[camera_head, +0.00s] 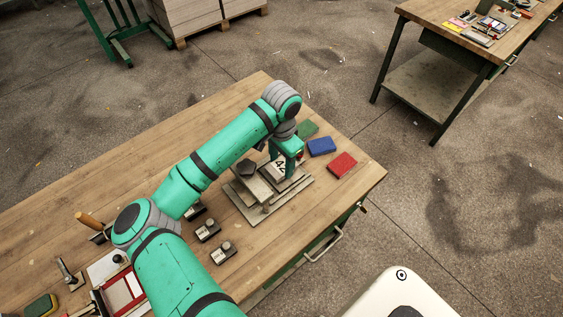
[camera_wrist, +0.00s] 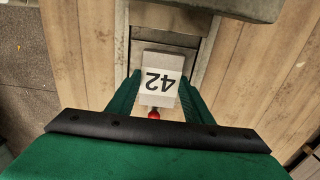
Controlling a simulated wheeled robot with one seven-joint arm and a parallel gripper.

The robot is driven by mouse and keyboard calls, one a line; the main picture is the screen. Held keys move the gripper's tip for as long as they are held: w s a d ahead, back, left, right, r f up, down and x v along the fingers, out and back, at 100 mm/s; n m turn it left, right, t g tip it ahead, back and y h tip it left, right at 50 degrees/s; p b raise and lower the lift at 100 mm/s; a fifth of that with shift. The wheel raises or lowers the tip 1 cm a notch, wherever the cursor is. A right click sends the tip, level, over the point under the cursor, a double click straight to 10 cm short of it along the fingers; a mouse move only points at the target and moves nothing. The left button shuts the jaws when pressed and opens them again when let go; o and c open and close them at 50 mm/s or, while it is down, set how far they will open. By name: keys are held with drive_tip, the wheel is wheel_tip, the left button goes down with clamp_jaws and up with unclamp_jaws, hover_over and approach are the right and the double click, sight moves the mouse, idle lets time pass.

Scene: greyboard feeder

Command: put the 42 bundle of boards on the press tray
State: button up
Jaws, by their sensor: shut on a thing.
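The 42 bundle of boards is a small pale grey block with a white label reading 42, seen in the head view (camera_head: 281,168) and upside down in the wrist view (camera_wrist: 160,76). My gripper (camera_head: 288,160) is shut on it; in the wrist view the green fingers (camera_wrist: 160,92) stand on either side of it. The bundle is over the grey press tray (camera_head: 294,186), beside the raised press block (camera_head: 252,186). The tray also shows behind the bundle in the wrist view (camera_wrist: 207,60). I cannot tell whether the bundle touches the tray. My arm hides part of the press.
Green (camera_head: 308,128), blue (camera_head: 321,146) and red (camera_head: 342,165) blocks lie right of the press. Small dark labelled pieces (camera_head: 208,230) stand nearer on the wooden bench (camera_head: 330,195). A red-and-white tray (camera_head: 122,290) is at the lower left. The bench's right corner is clear.

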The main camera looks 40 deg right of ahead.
sight(282, 166)
drive_tip(key=shift+f, duration=0.45)
idle(1.3)
drive_tip(key=o, duration=1.2)
drive_tip(key=shift+c, duration=0.2)
wheel_tip(282, 166, up, 11)
drive_tip(key=shift+f, duration=0.15)
